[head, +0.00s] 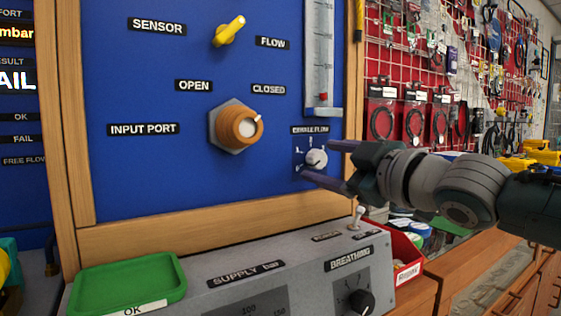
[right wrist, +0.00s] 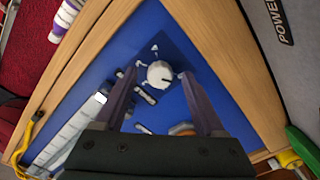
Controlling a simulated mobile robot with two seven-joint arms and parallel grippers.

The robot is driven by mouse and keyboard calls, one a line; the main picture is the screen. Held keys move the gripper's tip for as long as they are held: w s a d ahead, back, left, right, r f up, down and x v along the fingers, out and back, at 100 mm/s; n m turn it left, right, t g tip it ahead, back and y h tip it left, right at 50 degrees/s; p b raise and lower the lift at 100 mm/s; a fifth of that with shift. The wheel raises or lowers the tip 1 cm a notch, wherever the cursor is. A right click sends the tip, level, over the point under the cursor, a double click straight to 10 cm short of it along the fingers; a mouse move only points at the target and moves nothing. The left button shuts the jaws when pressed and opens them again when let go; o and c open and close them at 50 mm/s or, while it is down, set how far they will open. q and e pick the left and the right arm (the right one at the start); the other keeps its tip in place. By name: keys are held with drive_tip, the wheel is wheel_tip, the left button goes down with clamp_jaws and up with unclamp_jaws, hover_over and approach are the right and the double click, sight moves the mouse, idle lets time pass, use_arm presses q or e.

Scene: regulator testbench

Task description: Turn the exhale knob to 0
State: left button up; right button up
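The exhale knob (head: 316,159) is a small pale round knob on the blue panel, under the "EXHALE FLOW" label (head: 311,130). Small dial markings sit around it, too small to read fully. My right gripper (head: 317,161) reaches in from the right with its two dark purple fingers spread on either side of the knob. In the right wrist view the white knob (right wrist: 160,74) lies between the fingertips of the open gripper (right wrist: 157,77), with a gap on each side. A short dark mark shows on the knob face. My left gripper is not in view.
An orange-brown round knob (head: 238,127) and a yellow lever (head: 228,31) are on the same panel. A clear flow tube (head: 319,60) stands above the exhale knob. Below are a grey console (head: 235,275), a green tray (head: 128,282) and a red bin (head: 404,254).

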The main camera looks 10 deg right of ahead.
drive_tip(key=shift+s, duration=0.15)
drive_tip(key=v, duration=0.9)
drive_tip(key=shift+s+d, duration=0.15)
drive_tip(key=shift+s, duration=0.15)
